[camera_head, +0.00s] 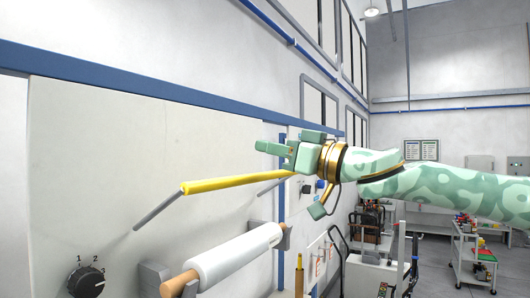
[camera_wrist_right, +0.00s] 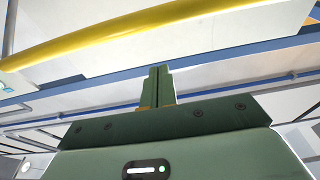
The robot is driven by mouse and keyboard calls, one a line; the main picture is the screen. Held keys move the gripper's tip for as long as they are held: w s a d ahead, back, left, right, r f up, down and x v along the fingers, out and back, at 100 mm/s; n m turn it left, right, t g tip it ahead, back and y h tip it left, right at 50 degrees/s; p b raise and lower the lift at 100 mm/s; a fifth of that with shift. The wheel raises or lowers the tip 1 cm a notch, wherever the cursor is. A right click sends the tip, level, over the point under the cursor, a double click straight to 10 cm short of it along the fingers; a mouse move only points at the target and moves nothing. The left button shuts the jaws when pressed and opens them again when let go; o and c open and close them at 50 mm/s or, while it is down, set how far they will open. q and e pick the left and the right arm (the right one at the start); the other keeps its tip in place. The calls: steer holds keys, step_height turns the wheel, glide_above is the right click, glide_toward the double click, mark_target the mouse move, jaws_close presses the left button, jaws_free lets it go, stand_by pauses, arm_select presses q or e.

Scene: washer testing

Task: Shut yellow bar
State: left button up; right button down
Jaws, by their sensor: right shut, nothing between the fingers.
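The yellow bar (camera_head: 235,182) stands out from the pale wall panel on two grey arms, one at each end. It also crosses the top of the right wrist view (camera_wrist_right: 120,28) at a slant. My right gripper (camera_head: 264,147) is just above the bar's far end, pointing left toward the panel. In the right wrist view its fingers (camera_wrist_right: 159,76) are pressed together with nothing between them, and the bar lies beyond their tips, apart from them in that picture. The head view does not clearly show whether the gripper's underside touches the bar. My left gripper is not in view.
Below the bar are a white roll (camera_head: 235,257) on a wooden rod and a black numbered dial (camera_head: 86,282). A blue rail (camera_head: 130,91) runs along the wall above. A loaded cart (camera_head: 473,258) stands at the back right. The space left of the gripper, above the bar, looks clear.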

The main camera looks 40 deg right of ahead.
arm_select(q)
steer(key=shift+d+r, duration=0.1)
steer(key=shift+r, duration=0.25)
arm_select(e)
steer(key=f, duration=0.3)
steer(key=shift+w+f, duration=0.3)
steer(key=shift+w, duration=0.1)
